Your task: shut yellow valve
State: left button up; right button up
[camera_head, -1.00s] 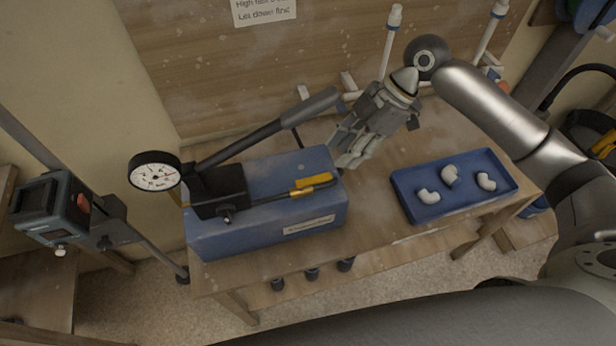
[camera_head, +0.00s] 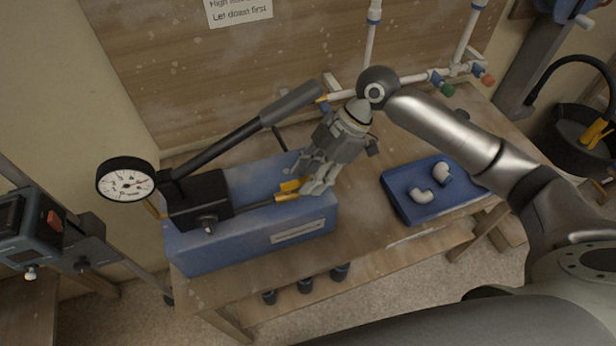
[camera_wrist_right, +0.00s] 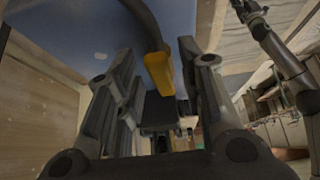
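A yellow lever (camera_head: 291,185) shows on top of the blue box-shaped pump (camera_head: 190,255), beside a dark rod with a yellow end (camera_head: 286,197). My right gripper (camera_head: 312,188) is at the lever's right end and hides part of it. In the right wrist view a yellow bar (camera_wrist_right: 160,72) lies between the two fingers (camera_wrist_right: 160,100), which stand apart with gaps on both sides. I see no grip on it. Another small yellow spot (camera_head: 322,98) shows near the pump handle's tip; what it belongs to is unclear.
A long pump handle (camera_head: 240,138) slants above the box, with a dial gauge (camera_head: 126,180) at left. White pipes with green (camera_head: 447,90) and red (camera_head: 488,80) knobs run behind. A blue tray (camera_head: 425,212) with white elbows stands right, partly behind my arm.

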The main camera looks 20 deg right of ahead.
grip_shut()
jog(key=s+m+t+p, duration=0.1)
jog(key=m+p, duration=0.1)
jog(key=s+m+t+p, duration=0.1)
jog(key=m+p, duration=0.1)
jog(key=p, duration=0.1)
jog(key=s+a+m+t+h+p, duration=0.1)
jog(key=m+p, duration=0.1)
jog(key=p, duration=0.1)
jog(key=shift+s+r+m, duration=0.15)
jog(key=shift+r+m, duration=0.15)
jog(key=shift+m, duration=0.1)
jog(key=shift+s+a+f+m+t+p, duration=0.1)
jog(key=shift+a+f+m+t+p, duration=0.1)
jog(key=shift+m+t+p, duration=0.35)
jog(key=shift+f, duration=0.1)
